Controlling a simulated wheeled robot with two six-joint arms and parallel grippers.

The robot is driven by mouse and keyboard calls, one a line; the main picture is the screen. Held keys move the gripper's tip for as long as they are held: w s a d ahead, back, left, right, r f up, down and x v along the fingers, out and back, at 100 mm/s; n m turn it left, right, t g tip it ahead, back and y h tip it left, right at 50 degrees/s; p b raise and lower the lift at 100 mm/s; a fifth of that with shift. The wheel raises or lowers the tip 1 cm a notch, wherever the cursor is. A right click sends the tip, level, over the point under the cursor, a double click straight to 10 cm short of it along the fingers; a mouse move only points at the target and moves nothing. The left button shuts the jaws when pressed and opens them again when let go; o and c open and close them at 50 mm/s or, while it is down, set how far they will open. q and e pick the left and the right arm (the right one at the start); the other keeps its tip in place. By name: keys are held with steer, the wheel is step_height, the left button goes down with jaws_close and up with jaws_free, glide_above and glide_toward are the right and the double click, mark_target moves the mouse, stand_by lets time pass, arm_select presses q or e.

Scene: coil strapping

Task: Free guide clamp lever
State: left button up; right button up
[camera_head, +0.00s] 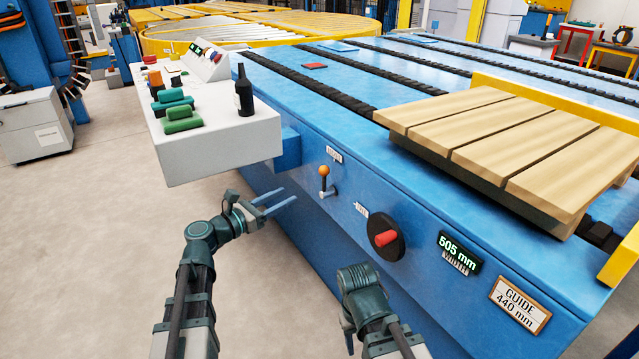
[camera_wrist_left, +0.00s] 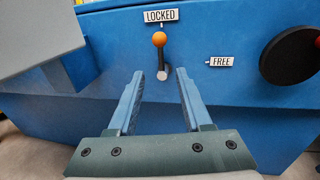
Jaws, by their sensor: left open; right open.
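The guide clamp lever (camera_head: 323,182) stands on the blue machine's side panel, with an orange ball knob on a dark stem. In the left wrist view the lever (camera_wrist_left: 160,55) points up at the LOCKED label (camera_wrist_left: 161,15). The FREE label (camera_wrist_left: 220,62) is to the right of it. My left gripper (camera_head: 290,195) is open and empty, below and left of the lever. In the left wrist view the lever lies ahead, between the fingertips in the picture. My right gripper (camera_head: 348,328) is mostly hidden by its arm, low before the panel, apart from the lever.
A black handwheel with a red grip (camera_head: 385,238) sits right of the lever. Beyond it are the 505 mm display (camera_head: 459,253) and the GUIDE 440 mm sign (camera_head: 520,304). A white console (camera_head: 225,147) with a dark bottle (camera_head: 244,92) juts out above left of my left gripper.

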arm_select(q)
steer(key=x, duration=1.3)
steer(key=shift+w+d, duration=0.15)
jaws_close()
steer(key=shift+w, duration=0.15)
stand_by(0.8)
